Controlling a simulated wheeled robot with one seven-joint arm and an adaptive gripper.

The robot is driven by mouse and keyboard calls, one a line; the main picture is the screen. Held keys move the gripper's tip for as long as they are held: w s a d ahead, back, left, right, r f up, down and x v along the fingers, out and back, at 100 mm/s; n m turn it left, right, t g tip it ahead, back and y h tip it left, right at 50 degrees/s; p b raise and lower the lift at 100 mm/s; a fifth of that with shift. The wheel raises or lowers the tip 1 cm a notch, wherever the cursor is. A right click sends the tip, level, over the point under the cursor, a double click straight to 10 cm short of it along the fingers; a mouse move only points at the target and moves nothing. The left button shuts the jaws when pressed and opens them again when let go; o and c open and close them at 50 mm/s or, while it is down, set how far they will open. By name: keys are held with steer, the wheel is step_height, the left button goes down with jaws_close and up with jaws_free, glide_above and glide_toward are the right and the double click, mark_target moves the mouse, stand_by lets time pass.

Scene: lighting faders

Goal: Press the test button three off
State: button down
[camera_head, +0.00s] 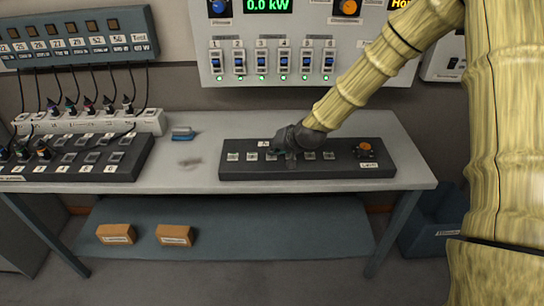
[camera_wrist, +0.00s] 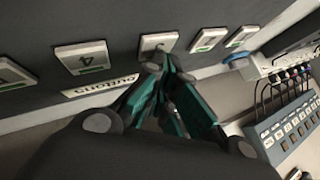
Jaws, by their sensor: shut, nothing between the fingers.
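The black button panel (camera_head: 340,172) lies on the grey table, with a row of pale square buttons. In the wrist view, the test button three (camera_wrist: 158,42) is a pale square key with a green strip, partly covered by my fingertips. The button marked 4 (camera_wrist: 82,57) is to its left. My gripper (camera_head: 277,152) is over the panel, and it also shows in the wrist view (camera_wrist: 163,62). Its teal fingers are shut and empty, with the tips at the lower edge of button three. I cannot tell whether they touch it or whether it is pressed in.
An orange button (camera_head: 365,149) is at the panel's right end. A blue object (camera_head: 181,133) lies on the table left of the panel. A white power strip (camera_head: 150,121) and a dark fader board (camera_head: 125,167) fill the left side. A wall panel with switches (camera_head: 300,75) is behind.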

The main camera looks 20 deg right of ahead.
steer(key=shift+r, duration=0.2)
steer(key=shift+r+p, duration=0.3)
steer(key=shift+p, duration=0.05)
stand_by(0.4)
steer(key=shift+r+p, duration=2)
steer(key=shift+r, duration=1)
